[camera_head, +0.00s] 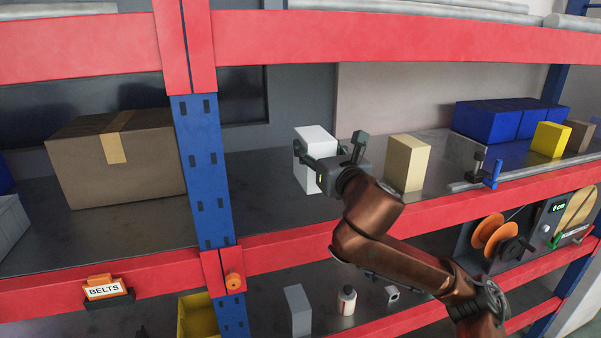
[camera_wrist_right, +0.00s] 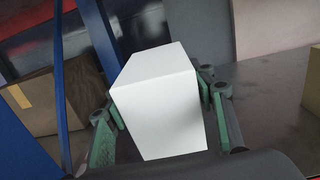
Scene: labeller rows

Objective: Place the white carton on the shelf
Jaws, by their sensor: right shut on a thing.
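The white carton (camera_head: 313,142) is upright at the shelf (camera_head: 270,207), just right of the blue post. My right gripper (camera_head: 330,158) is shut on it, with a finger on either side. In the right wrist view the carton (camera_wrist_right: 158,100) sits between the green-padded fingers of the gripper (camera_wrist_right: 160,115). The carton's base is partly hidden by the gripper, and I cannot tell whether it touches the shelf surface. My left gripper is not in view.
A beige carton (camera_head: 407,163) stands on the shelf to the right. A brown box (camera_head: 118,160) is left of the blue post (camera_head: 203,160). Blue bins (camera_head: 490,122) and a yellow box (camera_head: 551,139) stand further right. A red beam (camera_head: 440,208) edges the shelf.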

